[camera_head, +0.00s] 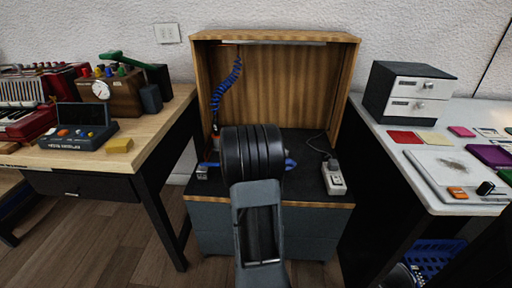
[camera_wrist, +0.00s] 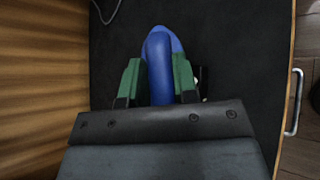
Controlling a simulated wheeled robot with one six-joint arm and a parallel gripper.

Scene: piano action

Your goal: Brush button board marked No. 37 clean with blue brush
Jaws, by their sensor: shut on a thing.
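My gripper (camera_wrist: 157,68) is shut on a smooth, rounded blue object (camera_wrist: 160,45), with one green finger pressed to each side. No bristles show, so I cannot tell whether it is the blue brush. In the head view my arm hides the gripper; a bit of blue (camera_head: 290,163) shows just right of the arm, low in the wooden-sided cabinet. A dark button board (camera_head: 78,133) with orange and blue buttons and a raised dark panel sits on the left table, far from my gripper. Its front lettering is too small to read.
The open-fronted cabinet (camera_head: 347,95) has a dark floor, a coiled blue hose (camera_head: 227,88) and a white power strip (camera_head: 334,178). A yellow block (camera_head: 119,145) lies beside the board. The right table holds a drawer unit (camera_head: 408,95). Gaps separate the tables from the cabinet.

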